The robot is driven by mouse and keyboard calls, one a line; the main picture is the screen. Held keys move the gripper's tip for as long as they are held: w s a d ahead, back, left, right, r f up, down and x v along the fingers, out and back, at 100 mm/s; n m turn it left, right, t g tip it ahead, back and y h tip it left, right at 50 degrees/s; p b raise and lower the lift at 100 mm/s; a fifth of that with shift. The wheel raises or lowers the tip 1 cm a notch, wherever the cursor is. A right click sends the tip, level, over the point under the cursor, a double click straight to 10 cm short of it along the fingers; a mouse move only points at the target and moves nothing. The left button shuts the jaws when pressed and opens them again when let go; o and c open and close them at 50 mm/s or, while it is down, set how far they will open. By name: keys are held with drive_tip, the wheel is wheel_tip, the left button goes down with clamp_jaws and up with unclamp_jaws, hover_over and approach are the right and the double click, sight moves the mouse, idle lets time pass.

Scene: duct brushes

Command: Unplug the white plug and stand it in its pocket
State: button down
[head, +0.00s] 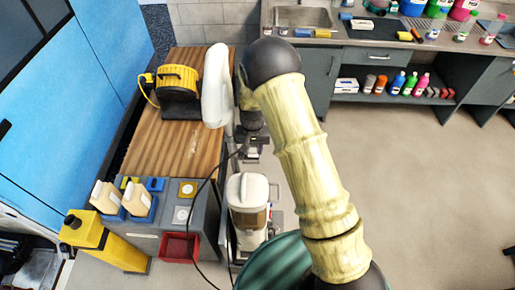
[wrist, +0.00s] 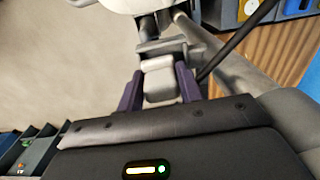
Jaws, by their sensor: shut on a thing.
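In the wrist view my gripper (wrist: 159,84) has its two purple fingers shut on a pale block, which looks like the white plug (wrist: 159,80). A grey bracket-like part (wrist: 168,47) lies just past the block; I cannot tell whether they touch. In the head view my arm hides the plug. A thin dark cable (head: 208,182) runs from near my gripper down to the floor. A grey box (head: 207,212) has a white-marked square (head: 182,214) and a yellow-marked square (head: 187,188) on its top; which is the plug's pocket is not certain.
A white-topped machine (head: 248,190) stands just right of the grey box. A red tray (head: 180,247) is in front of it. A yellow-and-black drum (head: 178,80) and a white oval object (head: 216,86) are on the wooden top (head: 165,140). Open floor lies to the right.

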drive_tip(key=shift+s+a+f, duration=0.2)
drive_tip(key=shift+s+f, duration=0.15)
drive_tip(key=shift+f, duration=0.05)
drive_tip(key=shift+w+a+r+p, duration=0.1)
drive_tip(key=shift+w+r+p, duration=0.1)
drive_tip(key=shift+r+p, duration=0.35)
drive_tip(key=shift+r, duration=0.4)
drive_tip(key=shift+w+r, duration=0.1)
drive_tip(key=shift+w, duration=0.15)
